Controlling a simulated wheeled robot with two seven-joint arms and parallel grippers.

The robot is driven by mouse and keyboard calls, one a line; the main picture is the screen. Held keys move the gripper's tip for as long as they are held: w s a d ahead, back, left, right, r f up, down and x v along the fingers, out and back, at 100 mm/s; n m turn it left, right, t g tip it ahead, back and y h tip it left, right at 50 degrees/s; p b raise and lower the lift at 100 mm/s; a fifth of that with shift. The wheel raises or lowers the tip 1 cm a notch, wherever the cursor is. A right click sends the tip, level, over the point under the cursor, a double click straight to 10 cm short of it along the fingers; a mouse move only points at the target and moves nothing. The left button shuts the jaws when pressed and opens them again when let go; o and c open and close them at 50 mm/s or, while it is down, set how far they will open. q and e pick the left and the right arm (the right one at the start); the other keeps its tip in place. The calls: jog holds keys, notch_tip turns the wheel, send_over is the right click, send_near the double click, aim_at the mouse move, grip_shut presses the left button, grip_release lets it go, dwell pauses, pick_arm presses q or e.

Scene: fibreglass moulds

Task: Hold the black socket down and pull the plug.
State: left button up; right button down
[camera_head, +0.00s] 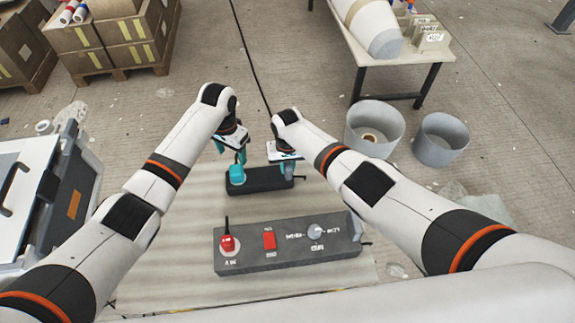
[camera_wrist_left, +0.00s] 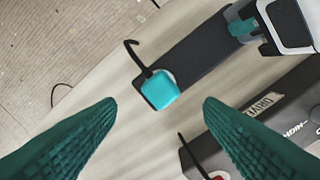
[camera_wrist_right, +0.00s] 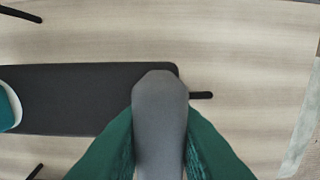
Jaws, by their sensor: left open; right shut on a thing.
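The black socket (camera_head: 265,184) is a long dark bar lying on the pale mat (camera_head: 180,262). The teal plug (camera_head: 237,175) sits at its left end, with a black cord beside it; in the left wrist view the plug (camera_wrist_left: 160,90) shows beyond the fingertips. My left gripper (camera_head: 238,157) is open above the plug, apart from it. My right gripper (camera_head: 287,172) is at the socket's right end, fingers closed around a grey rounded piece (camera_wrist_right: 160,115) there. Whether that piece is part of the socket is hard to tell. The plug's edge (camera_wrist_right: 8,105) shows in the right wrist view.
A grey control box (camera_head: 290,245) with a red button, a red switch and a dial lies nearer me. A grey case (camera_head: 75,180) is at the left. Boxes (camera_head: 135,55) stand behind.

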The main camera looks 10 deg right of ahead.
aim_at(236, 169)
pick_arm(q)
jog(key=n, duration=0.4)
jog(key=shift+f, duration=0.3)
jog(key=n, duration=0.3)
jog(key=shift+s+f+n, duration=0.1)
jog(key=shift+f+n, duration=0.15)
jog(key=shift+n, duration=0.05)
jog(key=shift+f, duration=0.15)
jog(key=shift+f, duration=4.35)
jog(key=shift+c, duration=0.2)
grip_shut()
jog(key=shift+r, duration=3)
jog(key=shift+r, duration=2.55)
